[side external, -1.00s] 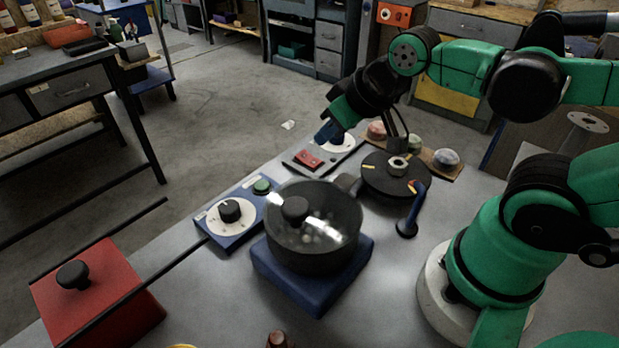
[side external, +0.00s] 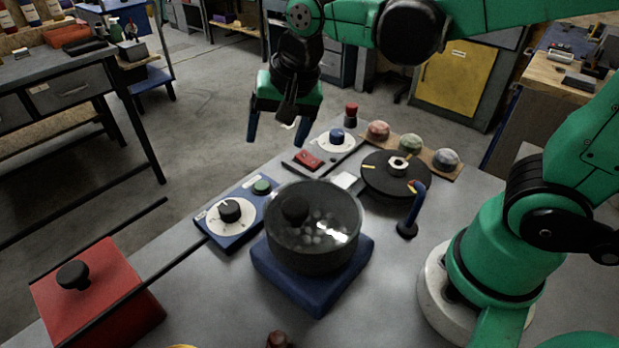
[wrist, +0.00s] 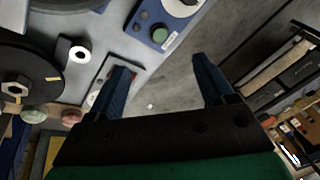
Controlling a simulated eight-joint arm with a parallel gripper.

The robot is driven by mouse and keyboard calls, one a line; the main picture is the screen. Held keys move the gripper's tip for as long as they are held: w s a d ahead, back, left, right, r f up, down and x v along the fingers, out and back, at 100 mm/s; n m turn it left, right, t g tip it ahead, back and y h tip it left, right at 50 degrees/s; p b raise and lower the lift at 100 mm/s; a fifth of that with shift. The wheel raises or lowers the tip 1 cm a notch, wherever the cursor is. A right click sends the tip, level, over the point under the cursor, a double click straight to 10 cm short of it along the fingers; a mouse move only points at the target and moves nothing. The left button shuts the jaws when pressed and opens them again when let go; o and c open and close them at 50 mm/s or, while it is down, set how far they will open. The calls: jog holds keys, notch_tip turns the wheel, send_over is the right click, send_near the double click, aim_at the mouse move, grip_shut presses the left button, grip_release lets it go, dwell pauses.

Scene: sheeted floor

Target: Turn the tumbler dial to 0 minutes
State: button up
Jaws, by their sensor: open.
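Two white dials are in view, and I cannot read their marks. One, with a black knob (side external: 230,211), is on a blue panel (side external: 232,239) with a green button (side external: 262,186). The other, with a blue knob (side external: 337,135), is on a grey panel with a red switch (side external: 309,159). I cannot tell for sure which is the tumbler's. My gripper (side external: 277,138) is open and empty, raised, pointing down, left of the blue knob and apart from both dials. In the wrist view, the green button (wrist: 164,34) shows beyond the blue fingers; the white dial (wrist: 183,4) is cut off.
A dark pot (side external: 313,258) with a clear lid and round pieces inside stands on a blue base (side external: 310,292). A black disc (side external: 385,182) and a blue lever (side external: 416,200) are to its right. A red box (side external: 97,293) is at left. Several coloured domes (side external: 411,142) line the back.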

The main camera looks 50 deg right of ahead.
aim_at(228, 206)
jog(key=w+a+f+m+g, duration=0.1)
jog(key=a+m, duration=0.1)
jog(key=m, duration=0.1)
jog(key=w+a+f+m+g, duration=0.1)
jog(key=w+a+f+m, duration=0.1)
jog(key=m, duration=0.1)
jog(key=w+a+f+m+g, duration=0.1)
jog(key=a+f+m, duration=0.1)
jog(key=a, duration=0.1)
jog(key=shift+w+f+m, duration=0.15)
jog(key=shift+w+m, duration=0.1)
jog(key=shift+m, duration=0.15)
jog(key=shift+w+a+f+m+g+h, duration=0.1)
jog(key=shift+a+f+m+g+h, duration=0.2)
jog(key=shift+m+g, duration=0.1)
jog(key=shift+f, duration=2.9)
grip_shut()
